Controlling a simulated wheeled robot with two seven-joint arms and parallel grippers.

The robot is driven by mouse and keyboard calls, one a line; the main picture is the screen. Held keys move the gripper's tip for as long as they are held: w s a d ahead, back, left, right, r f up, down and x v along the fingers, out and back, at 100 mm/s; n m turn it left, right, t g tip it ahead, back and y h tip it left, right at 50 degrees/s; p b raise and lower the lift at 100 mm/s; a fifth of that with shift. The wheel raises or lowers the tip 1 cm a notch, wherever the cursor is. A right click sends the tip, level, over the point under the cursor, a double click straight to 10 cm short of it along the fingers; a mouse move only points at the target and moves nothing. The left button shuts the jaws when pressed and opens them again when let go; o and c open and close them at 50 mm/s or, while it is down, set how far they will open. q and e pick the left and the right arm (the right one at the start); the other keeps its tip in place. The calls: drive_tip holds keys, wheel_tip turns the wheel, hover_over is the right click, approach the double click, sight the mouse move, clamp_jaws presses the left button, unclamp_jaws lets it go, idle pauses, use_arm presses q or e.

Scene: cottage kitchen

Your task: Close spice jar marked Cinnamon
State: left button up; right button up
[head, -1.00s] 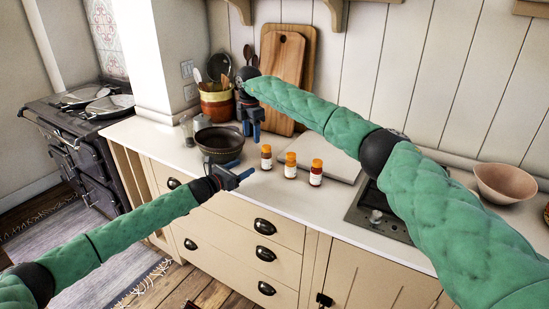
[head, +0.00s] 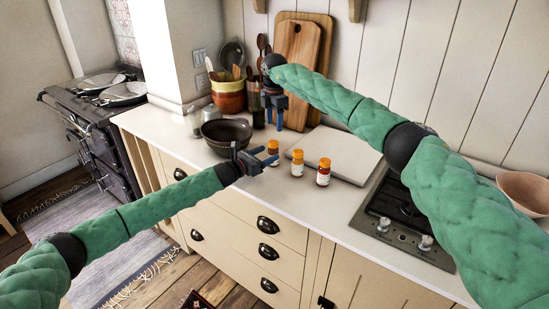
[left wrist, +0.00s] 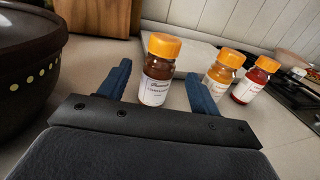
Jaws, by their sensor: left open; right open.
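Three small spice jars with orange lids stand in a row on the white counter. The leftmost, a brown jar (head: 273,150), is partly hidden by my left gripper in the head view. In the left wrist view this brown jar (left wrist: 157,82) stands upright with its lid on, between and just beyond the open fingers; its white label is too small to read surely. My left gripper (head: 268,157) is open and empty beside it. The middle yellow jar (head: 297,163) and the red jar (head: 323,173) stand to its right. My right gripper (head: 274,122) is open above the counter behind the jars.
A dark pot (head: 226,136) stands left of the jars. A utensil crock (head: 228,95) and wooden cutting boards (head: 300,65) are at the wall. A pale board (head: 345,150) lies behind the jars; a hob (head: 400,215) is to the right. The counter front is clear.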

sight(277, 148)
use_arm(q)
drive_tip(key=x, duration=0.4)
drive_tip(key=shift+w+d+r, duration=0.1)
drive_tip(key=shift+w, duration=0.05)
use_arm(e)
drive_tip(key=shift+s+a+r, duration=0.1)
drive_tip(key=shift+s+a, duration=0.05)
drive_tip(key=shift+a, duration=0.1)
use_arm(q)
drive_tip(key=shift+x, duration=0.85)
